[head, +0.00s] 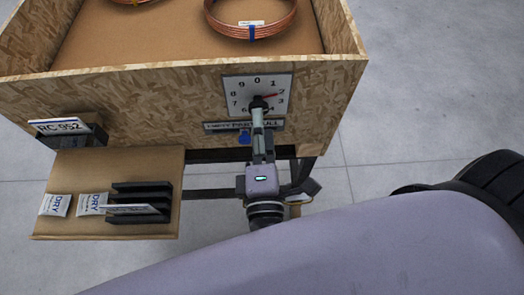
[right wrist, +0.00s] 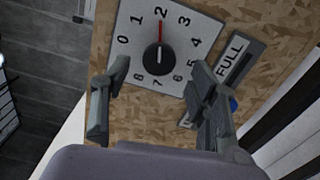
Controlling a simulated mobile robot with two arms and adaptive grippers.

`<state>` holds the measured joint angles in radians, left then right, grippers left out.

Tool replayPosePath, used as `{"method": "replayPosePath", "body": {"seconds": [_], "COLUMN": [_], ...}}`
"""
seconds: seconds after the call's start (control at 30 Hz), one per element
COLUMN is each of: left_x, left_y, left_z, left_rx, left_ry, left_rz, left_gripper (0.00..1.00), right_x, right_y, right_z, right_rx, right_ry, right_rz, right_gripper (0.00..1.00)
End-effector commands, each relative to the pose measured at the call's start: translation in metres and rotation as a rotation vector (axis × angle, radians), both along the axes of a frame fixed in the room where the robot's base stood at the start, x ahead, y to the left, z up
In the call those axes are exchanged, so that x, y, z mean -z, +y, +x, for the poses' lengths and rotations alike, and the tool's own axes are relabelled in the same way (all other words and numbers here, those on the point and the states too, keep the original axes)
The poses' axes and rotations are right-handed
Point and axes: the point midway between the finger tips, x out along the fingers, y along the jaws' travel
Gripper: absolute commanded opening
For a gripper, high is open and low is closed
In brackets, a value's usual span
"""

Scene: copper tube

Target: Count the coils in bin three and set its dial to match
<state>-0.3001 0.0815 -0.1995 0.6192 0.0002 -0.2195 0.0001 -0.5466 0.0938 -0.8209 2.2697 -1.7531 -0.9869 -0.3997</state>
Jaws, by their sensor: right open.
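A chipboard bin (head: 190,95) fills the upper head view, with copper coils inside. One coil (head: 250,30) with a blue band lies whole or nearly whole in view; another coil (head: 130,2) is cut off at the top edge. No bin number is readable. The white dial (head: 240,84) on its front has a black knob and a red pointer at 2; it also shows in the right wrist view (right wrist: 195,45). My right gripper (head: 258,108) is at the dial. In the wrist view its open fingers (right wrist: 160,95) are apart, just below the knob (right wrist: 159,60). My left gripper is out of view.
Below the dial is an EMPTY/PART/FULL strip (head: 215,127) with a blue tab (head: 244,138). A label holder (head: 70,130) reads RC 952. A low shelf (head: 75,170) carries white packets (head: 55,204) and a black rack (head: 140,188).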

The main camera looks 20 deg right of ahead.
Motion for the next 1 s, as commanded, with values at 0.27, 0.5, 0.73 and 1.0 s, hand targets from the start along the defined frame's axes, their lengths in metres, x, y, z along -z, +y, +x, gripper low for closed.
{"method": "replayPosePath", "body": {"seconds": [0.27,0.5,0.73,1.0], "left_x": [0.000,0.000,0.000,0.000], "left_y": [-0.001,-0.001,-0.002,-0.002], "left_z": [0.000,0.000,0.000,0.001], "left_rx": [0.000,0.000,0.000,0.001], "left_ry": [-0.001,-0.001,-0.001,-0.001], "left_rz": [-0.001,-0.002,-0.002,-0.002], "left_gripper": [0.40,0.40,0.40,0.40], "right_x": [0.001,0.000,0.000,0.000], "right_y": [0.015,0.019,0.019,0.019], "right_z": [-0.052,-0.067,-0.067,-0.067], "right_rx": [-0.002,0.001,0.000,0.000], "right_ry": [0.002,-0.001,-0.001,-0.001], "right_rz": [0.000,0.000,0.000,0.000], "right_gripper": [0.54,0.54,0.54,0.54]}}
